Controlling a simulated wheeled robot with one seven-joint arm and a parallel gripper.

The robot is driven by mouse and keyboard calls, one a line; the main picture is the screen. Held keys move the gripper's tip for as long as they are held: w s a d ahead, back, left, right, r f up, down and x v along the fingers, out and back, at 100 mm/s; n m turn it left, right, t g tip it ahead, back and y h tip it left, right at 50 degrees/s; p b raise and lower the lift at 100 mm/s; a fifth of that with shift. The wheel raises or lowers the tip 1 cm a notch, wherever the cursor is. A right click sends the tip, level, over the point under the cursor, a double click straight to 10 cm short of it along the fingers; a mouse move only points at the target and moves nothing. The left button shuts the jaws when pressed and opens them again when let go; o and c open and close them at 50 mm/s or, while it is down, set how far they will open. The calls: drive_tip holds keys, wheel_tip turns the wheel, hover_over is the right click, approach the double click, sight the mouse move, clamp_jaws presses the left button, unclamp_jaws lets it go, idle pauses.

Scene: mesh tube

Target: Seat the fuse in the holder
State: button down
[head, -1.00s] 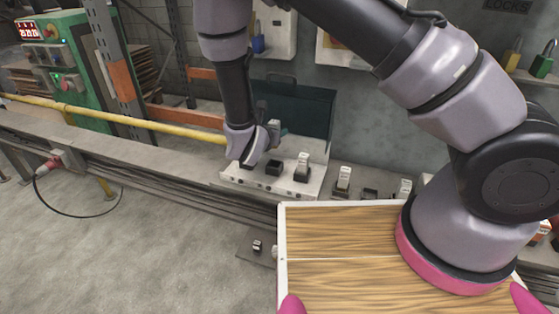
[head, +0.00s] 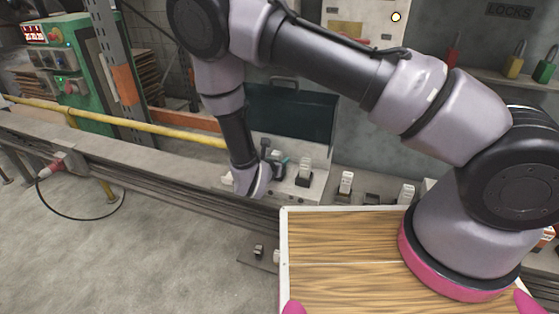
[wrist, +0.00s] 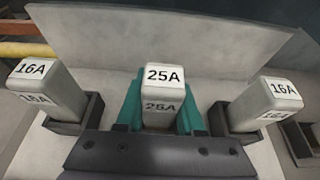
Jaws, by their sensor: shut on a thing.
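The fuse marked 25A (wrist: 163,95) is pale grey and stands upright in the middle of the wrist view. The teal fingers of my gripper (wrist: 160,108) are on both sides of it, shut on it. In the head view my gripper (head: 280,158) is low over the left part of the row of holders, partly behind my wrist. My gripper's dark body hides the fuse's lower end and whatever is under it, so I cannot tell whether it sits in the holder.
Fuses marked 16A stand in dark holders at the left (wrist: 47,90) and right (wrist: 264,104), close to my fingers. A dark holder (wrist: 298,138) shows at the right edge. More pale fuses (head: 346,182) stand along the bench. A wooden-topped board (head: 340,235) is in front.

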drive_tip(key=c, duration=0.5)
unclamp_jaws()
drive_tip(key=shift+f, duration=0.1)
drive_tip(key=shift+s+a+r, duration=0.15)
drive_tip(key=shift+s+r, duration=0.1)
drive_tip(key=v, duration=1.1)
drive_tip(key=shift+s, duration=0.25)
drive_tip(key=shift+s, duration=0.1)
